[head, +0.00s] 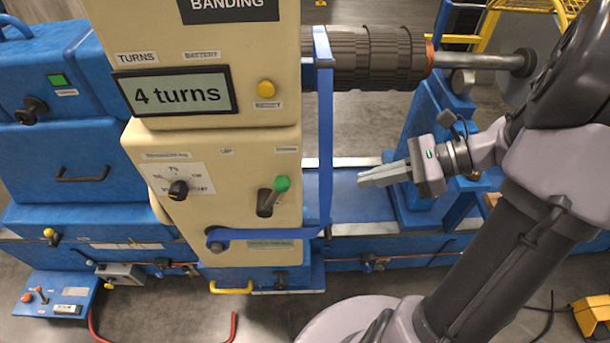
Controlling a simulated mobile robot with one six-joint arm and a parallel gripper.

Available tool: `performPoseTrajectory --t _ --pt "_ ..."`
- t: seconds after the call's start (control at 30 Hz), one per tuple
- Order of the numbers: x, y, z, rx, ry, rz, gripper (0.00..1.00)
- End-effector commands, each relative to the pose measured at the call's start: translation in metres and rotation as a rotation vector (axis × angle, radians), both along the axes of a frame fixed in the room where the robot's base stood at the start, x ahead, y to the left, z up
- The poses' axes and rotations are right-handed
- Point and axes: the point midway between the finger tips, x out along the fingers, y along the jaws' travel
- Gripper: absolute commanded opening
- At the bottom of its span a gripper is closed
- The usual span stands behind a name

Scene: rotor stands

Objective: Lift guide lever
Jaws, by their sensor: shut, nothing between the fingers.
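The guide lever appears to be the green-knobbed lever (281,184) on the lower front of the beige banding cabinet (228,215). Its knob points up and to the right out of a dark socket, below a small label. My gripper (360,179) is shut and empty, pointing left, to the right of the lever and apart from it. A blue band (325,130) runs down between the lever and my gripper, then turns left under the lever to a roller (216,243).
A display (174,92) reads "4 turns". A yellow button (266,88) and a black rotary knob (178,190) are on the cabinet. A dark ribbed rotor (375,58) sits behind my gripper. A blue stand (435,150) is close behind it. Open floor (300,310) shows in front.

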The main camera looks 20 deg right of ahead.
Motion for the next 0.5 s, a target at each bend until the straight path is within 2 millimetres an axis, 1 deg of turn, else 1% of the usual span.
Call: performPoseTrajectory --t 0.07,0.17,0.5 --pt "0.002 0.004 -0.003 -0.001 0.0 0.002 0.0" --pt "0.007 0.016 -0.01 -0.001 0.001 0.005 0.0" --pt "0.035 0.075 -0.047 -0.001 0.0 0.006 0.0"
